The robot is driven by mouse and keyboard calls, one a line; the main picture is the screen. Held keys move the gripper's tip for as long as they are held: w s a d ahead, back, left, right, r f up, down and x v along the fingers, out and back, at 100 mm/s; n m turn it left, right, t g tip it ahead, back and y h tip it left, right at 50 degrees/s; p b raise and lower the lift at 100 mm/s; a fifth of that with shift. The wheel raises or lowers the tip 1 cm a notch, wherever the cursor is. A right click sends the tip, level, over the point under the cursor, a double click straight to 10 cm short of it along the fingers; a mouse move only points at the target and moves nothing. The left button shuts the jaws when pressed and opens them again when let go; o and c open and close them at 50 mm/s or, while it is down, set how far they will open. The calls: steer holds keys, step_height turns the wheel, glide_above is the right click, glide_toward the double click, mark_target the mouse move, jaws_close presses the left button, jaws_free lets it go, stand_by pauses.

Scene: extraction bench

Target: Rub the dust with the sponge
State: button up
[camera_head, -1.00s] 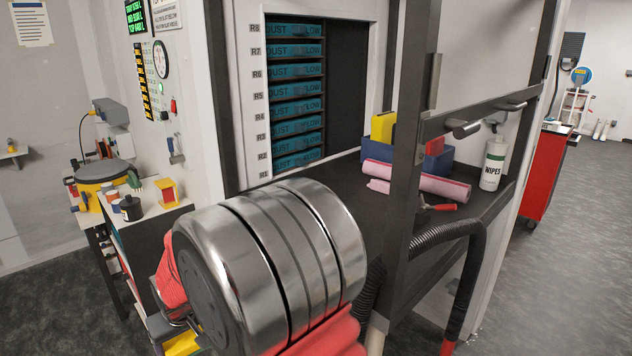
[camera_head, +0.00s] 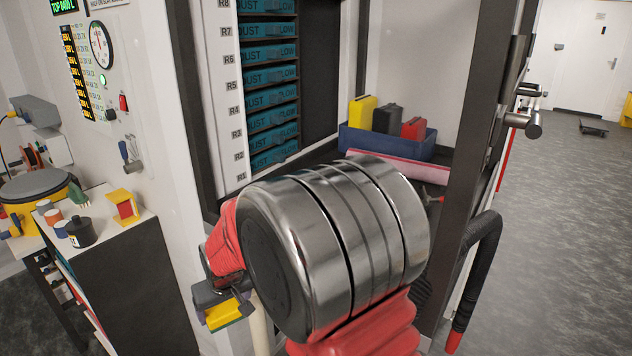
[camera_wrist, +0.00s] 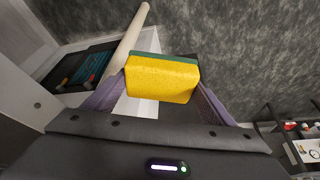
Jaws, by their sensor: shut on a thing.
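My gripper (camera_wrist: 160,90) is shut on a yellow sponge (camera_wrist: 162,80) with a green layer along its far edge. In the head view the sponge (camera_head: 230,314) shows low, left of centre, below my arm and in front of the bench. It is held in the air, apart from the bench. The dust shows nowhere that I can make out. My own arm hides the front of the bench top (camera_head: 318,160) and part of the cabinet.
A rack of teal slots (camera_head: 272,102) marked DUST and FLOW stands at the back. A blue bin (camera_head: 400,148) and a pink roll (camera_head: 398,168) lie on the bench. A dark post (camera_head: 482,150) and black hose (camera_head: 482,245) stand right. A side cabinet (camera_head: 120,265) stands left.

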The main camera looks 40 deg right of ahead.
steer(key=shift+w+a, duration=0.25)
steer(key=shift+w, duration=0.25)
steer(key=shift+d+r, duration=0.1)
steer(key=shift+d, duration=0.05)
steer(key=w+d+r+m, duration=0.1)
steer(key=w+r, duration=0.4)
steer(key=r, duration=0.5)
steer(key=w+d+r, duration=0.1)
steer(key=w+r, duration=0.4)
steer(key=r, duration=0.5)
steer(key=d+f+m+h, duration=0.1)
steer(key=d+m, duration=0.1)
steer(key=d, duration=2.8)
steer(key=shift+w+d+f, duration=0.25)
steer(key=shift+w+d, duration=0.05)
steer(key=shift+f, duration=0.1)
steer(key=shift+f, duration=2.9)
